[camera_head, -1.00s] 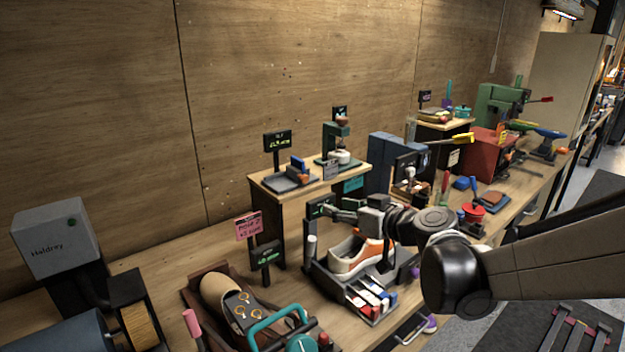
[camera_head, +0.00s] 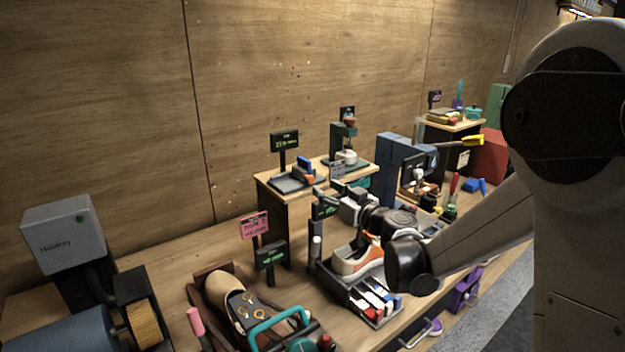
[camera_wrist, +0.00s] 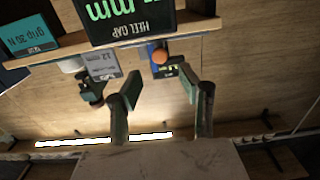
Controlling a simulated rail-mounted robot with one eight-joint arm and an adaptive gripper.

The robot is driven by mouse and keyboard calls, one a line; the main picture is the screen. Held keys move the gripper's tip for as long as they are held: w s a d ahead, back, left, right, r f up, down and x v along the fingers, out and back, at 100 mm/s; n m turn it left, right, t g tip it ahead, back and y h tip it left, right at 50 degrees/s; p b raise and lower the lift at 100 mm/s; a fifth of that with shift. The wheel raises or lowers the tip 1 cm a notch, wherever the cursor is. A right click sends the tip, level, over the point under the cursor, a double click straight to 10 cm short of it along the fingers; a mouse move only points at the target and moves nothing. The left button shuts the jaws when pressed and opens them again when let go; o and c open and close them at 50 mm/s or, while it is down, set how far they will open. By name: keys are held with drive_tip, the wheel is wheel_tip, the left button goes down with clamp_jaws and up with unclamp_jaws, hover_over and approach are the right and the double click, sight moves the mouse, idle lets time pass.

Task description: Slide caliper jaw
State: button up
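On the small raised shelf (camera_head: 267,185) in the head view stands a dark gauge with a grey base (camera_head: 286,184), a blue upright block (camera_head: 304,162) and an orange knob (camera_head: 309,175); I take it for the caliper. My gripper (camera_head: 320,193) is just in front of and below the shelf edge. In the wrist view my gripper (camera_wrist: 161,84) is open and empty. The orange knob (camera_wrist: 160,56) shows beyond and between its two fingers, apart from them. The upside-down "HEEL GAP" mm display (camera_wrist: 126,17) is near it. Much of the gauge is hidden in the wrist view.
A green press-like device (camera_head: 345,143) stands right of the gauge on the shelf, with a small grey sign (camera_head: 337,171) at the edge. Below my arm, a tray (camera_head: 318,268) holds a white-orange sneaker (camera_head: 357,257). A pink sign (camera_head: 254,225) stands left of the shelf.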

sight(312, 180)
drive_tip(key=x, duration=0.7)
drive_tip(key=shift+w+p, duration=0.1)
drive_tip(key=shift+p, duration=0.25)
clamp_jaws()
